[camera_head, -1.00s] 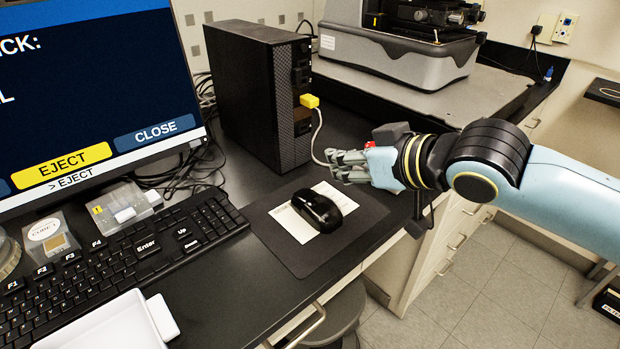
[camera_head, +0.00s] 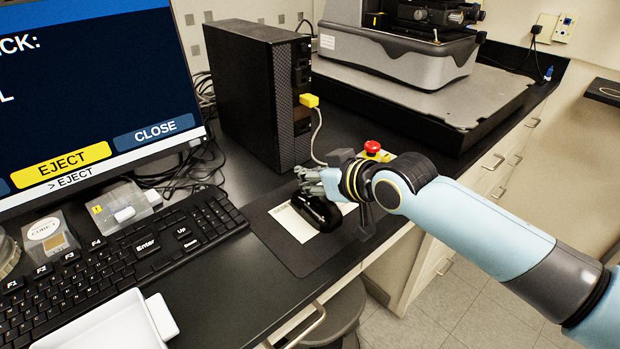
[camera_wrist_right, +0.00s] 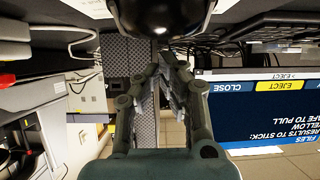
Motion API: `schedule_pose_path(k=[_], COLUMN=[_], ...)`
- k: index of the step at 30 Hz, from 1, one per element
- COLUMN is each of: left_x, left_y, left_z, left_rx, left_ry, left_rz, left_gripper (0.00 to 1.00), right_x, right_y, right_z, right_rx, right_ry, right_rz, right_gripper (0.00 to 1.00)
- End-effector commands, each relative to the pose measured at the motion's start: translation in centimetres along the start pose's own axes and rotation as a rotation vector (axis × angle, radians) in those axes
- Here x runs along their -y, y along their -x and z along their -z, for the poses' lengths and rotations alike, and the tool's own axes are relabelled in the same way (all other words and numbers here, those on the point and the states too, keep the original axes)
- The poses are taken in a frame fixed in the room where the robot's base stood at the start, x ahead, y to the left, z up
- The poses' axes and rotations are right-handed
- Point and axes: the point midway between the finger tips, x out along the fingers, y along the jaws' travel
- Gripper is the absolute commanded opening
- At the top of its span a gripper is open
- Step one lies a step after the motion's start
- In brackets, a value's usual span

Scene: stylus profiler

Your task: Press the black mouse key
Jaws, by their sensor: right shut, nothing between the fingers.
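The black mouse (camera_head: 318,212) lies on a white sheet on the dark mat. My right gripper (camera_head: 303,176) is over the front end of the mouse, and the wrist hides part of the mouse's far side. Its fingers are shut with nothing between them. In the right wrist view the dark rounded mouse (camera_wrist_right: 165,14) is at the top edge, just beyond the closed fingertips (camera_wrist_right: 165,58). I cannot tell whether the fingertips touch a key. My left gripper is out of view.
The keyboard (camera_head: 130,240) is left of the dark mat (camera_head: 300,262). A black computer tower (camera_head: 255,95) with a yellow plug (camera_head: 309,100) stands behind. The monitor (camera_head: 90,90) shows EJECT and CLOSE buttons. A red button (camera_head: 372,147) is beyond my right wrist.

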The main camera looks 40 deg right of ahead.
Motion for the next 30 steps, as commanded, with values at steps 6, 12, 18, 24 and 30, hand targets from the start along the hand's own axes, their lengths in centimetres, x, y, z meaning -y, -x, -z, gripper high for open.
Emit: schedule_pose_path(k=[6, 12, 18, 24, 30], left_x=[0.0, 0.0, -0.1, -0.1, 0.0], left_y=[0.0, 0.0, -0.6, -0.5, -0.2], left_z=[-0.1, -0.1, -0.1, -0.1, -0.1], left_rx=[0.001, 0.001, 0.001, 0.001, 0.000], left_ry=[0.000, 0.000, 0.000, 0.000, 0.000], left_rz=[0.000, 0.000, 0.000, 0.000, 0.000], left_gripper=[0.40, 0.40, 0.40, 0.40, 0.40], right_x=[0.0, 0.0, 0.0, 0.0, -0.1], right_y=[-0.2, -0.1, -0.7, -0.8, -0.7], right_z=[-0.8, -0.8, -2.2, -2.7, -2.6], right_rx=[0.000, 0.000, 0.002, 0.008, 0.013], right_ry=[0.000, 0.000, -0.001, 0.000, -0.001], right_rz=[0.000, 0.000, 0.000, -0.001, -0.001], right_gripper=[0.00, 0.00, 0.00, 0.00, 0.00])
